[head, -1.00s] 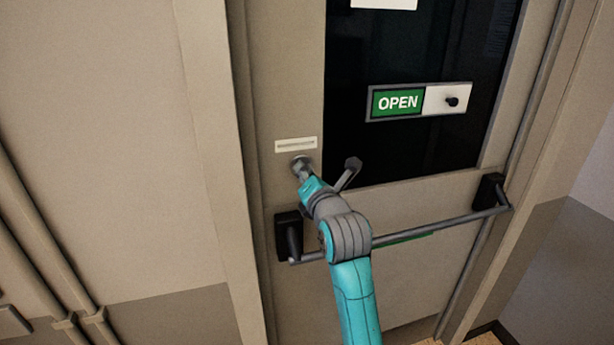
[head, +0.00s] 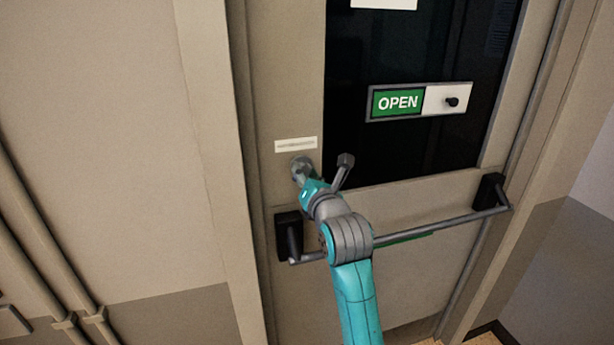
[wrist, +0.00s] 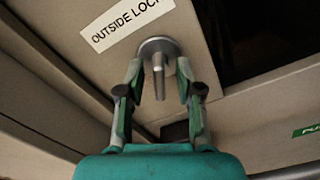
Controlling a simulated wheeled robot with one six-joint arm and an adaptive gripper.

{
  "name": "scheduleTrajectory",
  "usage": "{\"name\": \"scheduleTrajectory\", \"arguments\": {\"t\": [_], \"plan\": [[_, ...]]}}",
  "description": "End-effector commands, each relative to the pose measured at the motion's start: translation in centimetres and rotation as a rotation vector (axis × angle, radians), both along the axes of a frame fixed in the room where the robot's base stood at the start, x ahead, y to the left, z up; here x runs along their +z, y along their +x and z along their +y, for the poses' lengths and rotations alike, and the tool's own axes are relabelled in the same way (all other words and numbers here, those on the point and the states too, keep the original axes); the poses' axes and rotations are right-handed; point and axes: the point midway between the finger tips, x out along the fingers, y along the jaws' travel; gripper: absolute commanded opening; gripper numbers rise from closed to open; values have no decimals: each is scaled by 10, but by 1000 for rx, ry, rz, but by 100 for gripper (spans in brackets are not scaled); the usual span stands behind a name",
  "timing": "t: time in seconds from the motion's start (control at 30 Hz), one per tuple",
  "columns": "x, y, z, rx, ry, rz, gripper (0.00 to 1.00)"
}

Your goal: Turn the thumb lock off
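The thumb lock (head: 302,162) is a round metal plate with a narrow turn piece, on the door's left side below a small white label (head: 296,145). In the wrist view the turn piece of the thumb lock (wrist: 158,78) points toward the camera and looks roughly upright in the picture. My gripper (wrist: 158,92) is open, with one finger on each side of the turn piece and a visible gap at both sides. In the head view my gripper (head: 305,182) is at the lock and partly covers its lower part.
A push bar (head: 440,228) crosses the door just below my gripper, with black end mounts. A green OPEN sign (head: 398,102) with a dark knob is on the dark window. The label reads "OUTSIDE LOC…" in the wrist view. Pipes (head: 45,250) run along the left wall.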

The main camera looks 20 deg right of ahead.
Motion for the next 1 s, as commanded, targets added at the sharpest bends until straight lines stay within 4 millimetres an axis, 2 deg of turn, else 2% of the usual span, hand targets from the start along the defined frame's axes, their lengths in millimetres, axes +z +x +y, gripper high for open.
{"name": "scheduleTrajectory", "arguments": {"t": [1.0], "plan": [[0, -84, 0, 0, 0, -1, 35]]}}
